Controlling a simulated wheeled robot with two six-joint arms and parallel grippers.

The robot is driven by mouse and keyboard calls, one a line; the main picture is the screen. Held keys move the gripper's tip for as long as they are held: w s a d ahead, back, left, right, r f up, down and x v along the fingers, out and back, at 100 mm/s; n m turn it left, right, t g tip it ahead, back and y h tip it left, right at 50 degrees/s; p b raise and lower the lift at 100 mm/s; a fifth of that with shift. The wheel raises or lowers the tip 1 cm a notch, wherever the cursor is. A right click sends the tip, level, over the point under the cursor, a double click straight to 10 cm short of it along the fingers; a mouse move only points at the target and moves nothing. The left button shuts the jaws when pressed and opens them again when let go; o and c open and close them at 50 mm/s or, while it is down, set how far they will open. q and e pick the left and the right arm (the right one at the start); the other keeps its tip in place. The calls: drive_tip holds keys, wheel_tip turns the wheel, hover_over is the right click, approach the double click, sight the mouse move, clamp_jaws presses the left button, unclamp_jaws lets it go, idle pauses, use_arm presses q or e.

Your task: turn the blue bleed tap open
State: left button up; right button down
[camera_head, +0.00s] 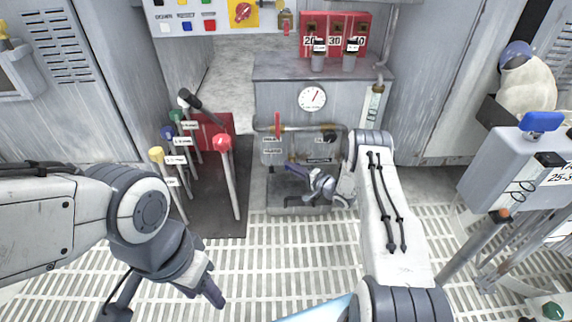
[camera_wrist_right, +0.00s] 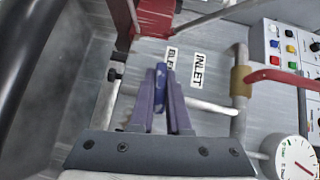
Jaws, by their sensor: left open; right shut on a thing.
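The blue bleed tap (camera_wrist_right: 160,76) shows in the right wrist view between the fingers of my right gripper (camera_wrist_right: 162,92), which is shut on it. Beside it are white labels; one reads INLET (camera_wrist_right: 198,70), and the other (camera_wrist_right: 171,62) is partly hidden. In the head view my right gripper (camera_head: 294,171) reaches low in front of the grey cabinet, and I cannot make out the tap there. My left gripper (camera_head: 208,288) is open and empty over the slatted floor at the lower left, well apart from the tap.
A pipe with a red handle (camera_head: 277,123) runs just above my right gripper; a round gauge (camera_head: 312,98) is higher up. Several colour-knobbed levers, one with a red knob (camera_head: 222,142), stand to the left. The slatted floor (camera_head: 285,245) in front is mostly clear.

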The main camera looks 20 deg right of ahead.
drive_tip(key=n+g+h+p, duration=0.1)
drive_tip(key=p, duration=0.2)
drive_tip(key=n+g+h+p, duration=0.1)
drive_tip(key=h+p, duration=0.1)
drive_tip(key=p, duration=0.1)
drive_tip(key=r+n+g+h+p, duration=0.1)
drive_tip(key=n+p, duration=0.1)
drive_tip(key=p, duration=0.1)
drive_tip(key=shift+w+d+g+h+p, duration=0.1)
drive_tip(key=shift+d+g+h+p, duration=0.25)
drive_tip(key=shift+g+h+p, duration=0.05)
drive_tip(key=shift+f+n+h+p, duration=0.1)
drive_tip(key=shift+n+h+p, duration=0.3)
drive_tip(key=shift+h+p, duration=0.25)
drive_tip(key=shift+a+f+n+g+h+p, duration=0.15)
drive_tip(key=shift+n+g+h+p, duration=0.7)
drive_tip(key=shift+h, duration=0.3)
drive_tip(key=shift+w+n+g+h, duration=0.2)
drive_tip(key=shift+n+h, duration=0.35)
drive_tip(key=shift+h, duration=0.55)
drive_tip(key=c, duration=0.9)
unclamp_jaws()
drive_tip(key=shift+s+f, duration=0.1)
drive_tip(key=shift+s+a, duration=0.1)
drive_tip(key=shift+s, duration=0.05)
